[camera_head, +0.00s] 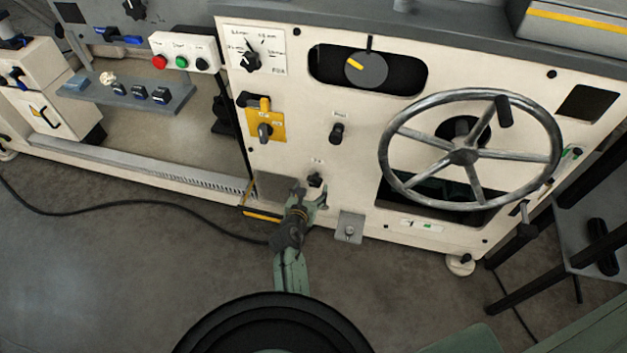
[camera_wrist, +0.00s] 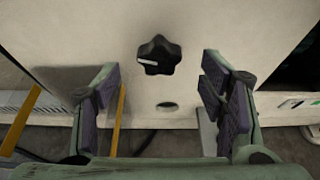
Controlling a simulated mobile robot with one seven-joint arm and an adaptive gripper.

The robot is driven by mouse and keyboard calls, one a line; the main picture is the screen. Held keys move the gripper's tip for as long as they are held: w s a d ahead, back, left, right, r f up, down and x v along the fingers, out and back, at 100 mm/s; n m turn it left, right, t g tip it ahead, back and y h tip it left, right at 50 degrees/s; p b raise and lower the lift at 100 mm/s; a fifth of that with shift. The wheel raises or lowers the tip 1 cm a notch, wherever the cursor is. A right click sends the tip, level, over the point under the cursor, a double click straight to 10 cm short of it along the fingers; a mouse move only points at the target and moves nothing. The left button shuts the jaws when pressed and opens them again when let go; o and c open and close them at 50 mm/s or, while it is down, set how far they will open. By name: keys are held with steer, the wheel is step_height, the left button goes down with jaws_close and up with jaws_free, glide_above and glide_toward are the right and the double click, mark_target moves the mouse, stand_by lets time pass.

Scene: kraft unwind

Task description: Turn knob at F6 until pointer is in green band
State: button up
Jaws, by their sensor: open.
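A black star-shaped knob (camera_wrist: 159,55) with a white mark sits on the cream panel in the wrist view, its mark pointing left. It is the small dark knob (camera_head: 315,180) low on the panel in the head view; the label above it is too small to read. My gripper (camera_wrist: 160,78) is open and empty, with one finger on each side of the knob and clear of it. In the head view my gripper (camera_head: 311,191) is just below the knob.
A spoked handwheel (camera_head: 463,157) stands out from the panel at right. Another black knob (camera_head: 337,132) is above, and a yellow plate with a lever (camera_head: 264,127) is at upper left. A grey bracket (camera_head: 349,229) is low, right of my gripper. A hole (camera_wrist: 167,106) is below the knob.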

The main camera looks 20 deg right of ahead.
mark_target(314, 182)
steer(key=x, duration=0.6)
steer(key=shift+w+d, duration=0.15)
steer(key=shift+w, duration=0.05)
steer(key=c, duration=1.2)
steer(key=shift+o, duration=0.2)
